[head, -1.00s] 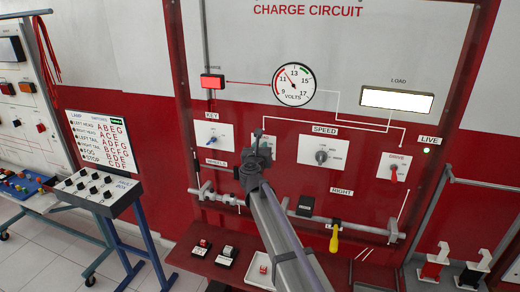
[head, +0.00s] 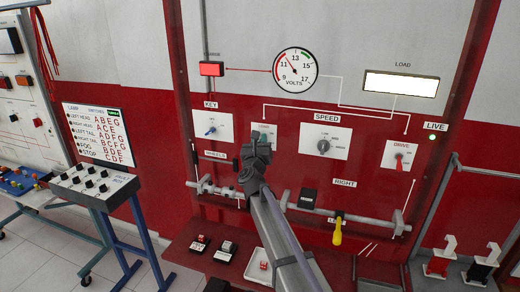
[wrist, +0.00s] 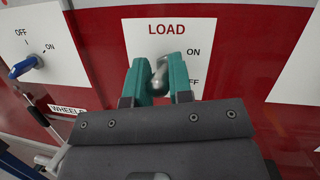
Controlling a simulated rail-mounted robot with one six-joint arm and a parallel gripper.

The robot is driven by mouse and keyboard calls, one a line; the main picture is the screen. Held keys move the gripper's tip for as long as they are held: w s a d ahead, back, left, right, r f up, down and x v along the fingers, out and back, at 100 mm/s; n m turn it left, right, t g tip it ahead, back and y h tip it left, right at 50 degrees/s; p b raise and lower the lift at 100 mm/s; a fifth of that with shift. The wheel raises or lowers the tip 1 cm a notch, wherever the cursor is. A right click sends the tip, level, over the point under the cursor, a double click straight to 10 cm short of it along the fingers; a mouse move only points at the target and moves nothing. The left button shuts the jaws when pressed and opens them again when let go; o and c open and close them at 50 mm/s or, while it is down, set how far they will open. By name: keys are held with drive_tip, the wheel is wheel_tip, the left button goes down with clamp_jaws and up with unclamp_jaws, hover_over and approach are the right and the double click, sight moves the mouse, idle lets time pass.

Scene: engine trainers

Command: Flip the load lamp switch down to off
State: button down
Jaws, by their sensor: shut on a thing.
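The load lamp switch (wrist: 159,77) is a silver toggle on a white plate marked LOAD, with ON above and OFF below, in the wrist view. My gripper (wrist: 160,68) has its two green fingers on either side of the lever, shut on it. The lever's rounded end shows between the fingers; I cannot tell its exact tilt. In the head view my gripper (head: 256,143) covers most of the switch plate (head: 264,128). The load lamp (head: 401,84) at upper right glows bright white.
A blue key switch (wrist: 25,66) is left of the load switch. The SPEED knob (head: 323,146) and red DRIVE switch (head: 399,163) lie to the right. A rail with a yellow-handled lever (head: 337,236) runs below. The voltmeter (head: 295,68) is above.

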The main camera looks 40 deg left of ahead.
wheel_tip(320, 180, down, 2)
drive_tip(key=n+t+y+b, duration=0.2)
drive_tip(key=t+y+b, duration=0.2)
drive_tip(key=b, duration=0.4)
drive_tip(key=shift+w+f+y, duration=0.1)
drive_tip(key=shift+w+y, duration=0.05)
drive_tip(key=shift+y, duration=0.15)
drive_tip(key=c, duration=1)
unclamp_jaws()
drive_tip(key=shift+c, duration=0.2)
drive_tip(key=shift+b, duration=0.3)
drive_tip(key=b+v, duration=0.7)
drive_tip(key=v, duration=0.3)
drive_tip(key=shift+f+b, duration=0.3)
drive_tip(key=shift+b, duration=0.1)
